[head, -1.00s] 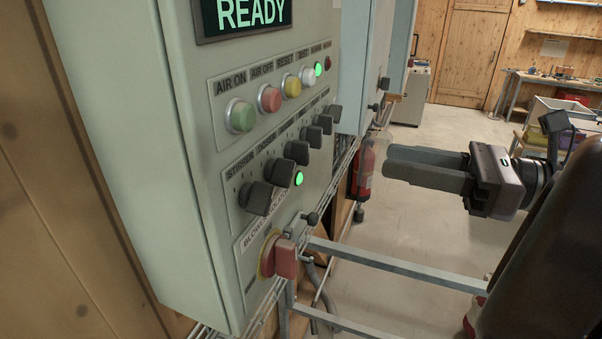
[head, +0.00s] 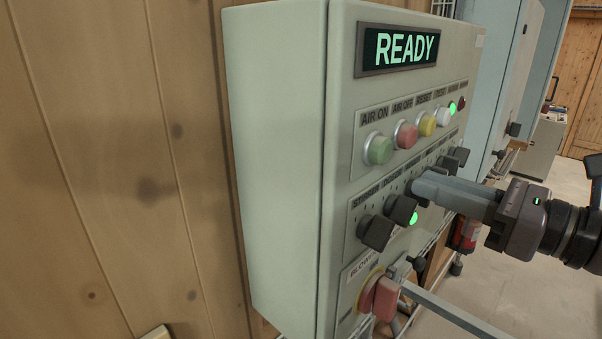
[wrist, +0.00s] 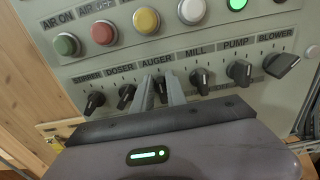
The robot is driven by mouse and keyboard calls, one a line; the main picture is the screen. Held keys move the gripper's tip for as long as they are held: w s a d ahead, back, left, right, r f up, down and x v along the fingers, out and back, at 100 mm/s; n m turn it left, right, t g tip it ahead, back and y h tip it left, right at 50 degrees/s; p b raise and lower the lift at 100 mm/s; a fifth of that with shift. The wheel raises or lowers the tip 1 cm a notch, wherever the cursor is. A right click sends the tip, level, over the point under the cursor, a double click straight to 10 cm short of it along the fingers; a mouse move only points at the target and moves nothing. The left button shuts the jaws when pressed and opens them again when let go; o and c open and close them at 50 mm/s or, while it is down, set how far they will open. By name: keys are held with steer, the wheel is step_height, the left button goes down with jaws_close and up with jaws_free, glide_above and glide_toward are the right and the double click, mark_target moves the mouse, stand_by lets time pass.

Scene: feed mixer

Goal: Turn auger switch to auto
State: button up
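The auger switch (wrist: 163,88) is a black knob under the AUGER label (wrist: 157,61) on the control panel (head: 345,110). In the wrist view it lies between the tips of my two grey fingers and is mostly hidden, so its pointer direction is unclear. In the head view my fingers cover most of it. My gripper (wrist: 161,83) points at the panel with its fingers a little apart, one on each side of the knob. Whether they touch it cannot be told. The gripper also shows in the head view (head: 422,186).
The doser knob (wrist: 127,97) is close on the left and the mill knob (wrist: 200,82) on the right. Coloured buttons (head: 406,134) sit above the row. A red blower isolator handle (head: 385,298) and a metal rail (head: 460,316) stick out below.

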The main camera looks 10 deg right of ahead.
jaws_close()
steer(key=p, duration=0.1)
steer(key=m+p, duration=0.1)
steer(key=shift+w+d+r+m+p, duration=0.1)
steer(key=shift+r+m+p, duration=0.2)
steer(key=shift+p, duration=0.1)
steer(key=m+p, duration=0.2)
steer(key=p, duration=0.1)
steer(key=shift+w+d+p, duration=0.1)
steer(key=shift+d+p, duration=0.05)
steer(key=shift+p, duration=0.25)
steer(key=m+p, duration=0.1)
steer(key=p, duration=0.1)
steer(key=m+p, duration=0.2)
steer(key=shift+w+d+f, duration=0.1)
steer(key=shift+d+f, duration=0.05)
steer(key=shift+f, duration=0.05)
steer(key=shift+w+d+f+m+p, duration=0.1)
steer(key=shift+f+m+p, duration=0.15)
steer(key=shift+m+p, duration=1.05)
steer(key=shift+f, duration=0.1)
